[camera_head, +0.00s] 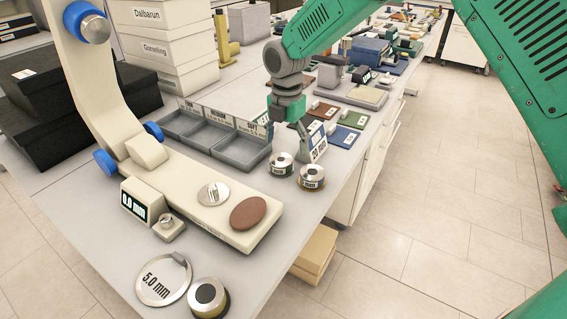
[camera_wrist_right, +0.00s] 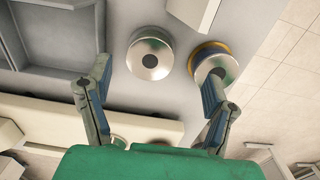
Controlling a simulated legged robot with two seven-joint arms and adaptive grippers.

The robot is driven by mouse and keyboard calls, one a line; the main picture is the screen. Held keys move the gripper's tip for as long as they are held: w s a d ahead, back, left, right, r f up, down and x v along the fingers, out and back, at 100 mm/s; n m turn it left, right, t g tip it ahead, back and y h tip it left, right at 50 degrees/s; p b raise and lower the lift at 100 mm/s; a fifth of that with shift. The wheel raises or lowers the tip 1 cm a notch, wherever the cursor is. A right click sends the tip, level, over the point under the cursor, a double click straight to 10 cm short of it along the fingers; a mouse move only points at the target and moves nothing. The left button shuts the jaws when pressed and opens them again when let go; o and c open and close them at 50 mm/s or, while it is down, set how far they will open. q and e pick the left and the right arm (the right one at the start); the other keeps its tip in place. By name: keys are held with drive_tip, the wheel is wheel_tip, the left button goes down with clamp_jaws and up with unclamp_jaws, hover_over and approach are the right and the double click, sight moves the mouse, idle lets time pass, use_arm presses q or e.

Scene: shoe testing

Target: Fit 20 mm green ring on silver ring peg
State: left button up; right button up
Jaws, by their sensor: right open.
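My right gripper (camera_head: 303,128) is above the table near two silver cylinders. In the right wrist view its fingers (camera_wrist_right: 156,78) are spread with nothing between the tips. One silver cylinder (camera_head: 281,160) also shows in the wrist view (camera_wrist_right: 150,56), ahead of the gap between the fingers. The other silver cylinder (camera_head: 312,175) has a yellow-orange base rim, and the right-hand fingertip overlaps it in the wrist view (camera_wrist_right: 214,63). I cannot make out a green ring for certain, nor tell which object is the silver ring peg. My left gripper is not in view.
A cream device with a tall curved arm (camera_head: 95,90) stands at left. Grey trays (camera_head: 213,140) lie behind the cylinders. A small display (camera_head: 134,203), a 5.0 mm disc (camera_head: 163,280) and another silver cylinder (camera_head: 209,297) are nearer. The table edge runs close right of the cylinders.

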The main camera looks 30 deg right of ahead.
sight(279, 159)
drive_tip(key=shift+w+a+f, duration=0.15)
drive_tip(key=shift+a+f, duration=0.45)
drive_tip(key=shift+a, duration=0.1)
drive_tip(key=f, duration=0.5)
drive_tip(key=shift+w+d, duration=0.15)
drive_tip(key=shift+d, duration=0.1)
drive_tip(key=shift+d+f, duration=0.15)
drive_tip(key=shift+d, duration=0.1)
drive_tip(key=shift+a+r, duration=0.2)
drive_tip(key=shift+a, duration=0.45)
drive_tip(key=c, duration=1.3)
